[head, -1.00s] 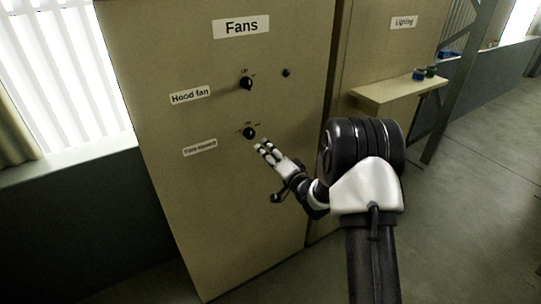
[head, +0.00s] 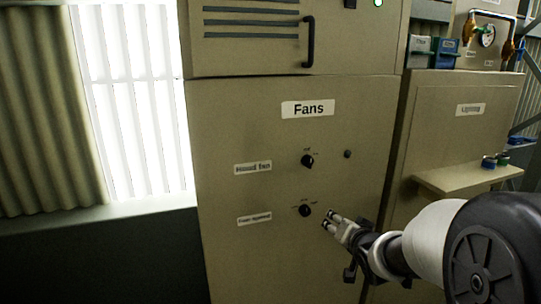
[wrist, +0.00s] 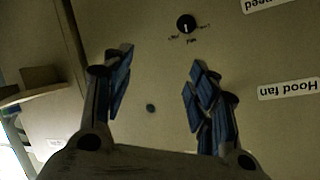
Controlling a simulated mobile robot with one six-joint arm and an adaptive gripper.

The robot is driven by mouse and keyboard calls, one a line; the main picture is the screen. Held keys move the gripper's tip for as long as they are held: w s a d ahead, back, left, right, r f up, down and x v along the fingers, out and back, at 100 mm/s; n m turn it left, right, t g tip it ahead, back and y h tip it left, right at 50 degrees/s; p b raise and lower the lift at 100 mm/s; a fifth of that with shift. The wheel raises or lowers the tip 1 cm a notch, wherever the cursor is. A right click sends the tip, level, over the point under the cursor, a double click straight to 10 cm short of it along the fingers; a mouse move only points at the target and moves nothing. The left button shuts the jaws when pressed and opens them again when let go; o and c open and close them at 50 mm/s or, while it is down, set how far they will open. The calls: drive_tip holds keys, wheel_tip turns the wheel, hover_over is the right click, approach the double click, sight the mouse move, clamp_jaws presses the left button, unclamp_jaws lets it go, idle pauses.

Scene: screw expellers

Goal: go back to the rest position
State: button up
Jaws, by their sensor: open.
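My gripper (head: 329,221) is open and empty in the head view. Its fingertips are just right of and slightly below the lower black knob (head: 305,211) on the beige Fans cabinet (head: 235,125). The upper black knob (head: 307,161) is above it, beside the "Hood fan" label (head: 253,168). In the wrist view, which is upside down, the open blue-padded fingers of my gripper (wrist: 158,80) stand apart with nothing between them but the panel and a small dark button (wrist: 151,108). The lower knob (wrist: 187,23) shows beyond the fingertips; the upper knob seems hidden behind the right finger.
A shelf (head: 465,178) with small blue and green items juts out right of the Fans cabinet, behind my arm. The Lighting cabinet (head: 440,125) stands there too. A window (head: 135,95) with a ledge is at left. A handle (head: 308,42) projects from the upper cabinet.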

drive_tip(key=s+a+n+g, duration=0.2)
drive_tip(key=s+g, duration=0.1)
drive_tip(key=s, duration=1)
drive_tip(key=s+a+n+g, duration=0.1)
drive_tip(key=s+n+g, duration=0.1)
drive_tip(key=s, duration=1)
drive_tip(key=s+a+f+n+g+b, duration=0.1)
drive_tip(key=s+a+g, duration=0.1)
drive_tip(key=s, duration=1.1)
drive_tip(key=shift+s+a+n+g, duration=0.3)
drive_tip(key=shift+n+g, duration=0.1)
drive_tip(key=shift+g, duration=0.4)
drive_tip(key=shift+w, duration=0.15)
drive_tip(key=shift+c, duration=0.3)
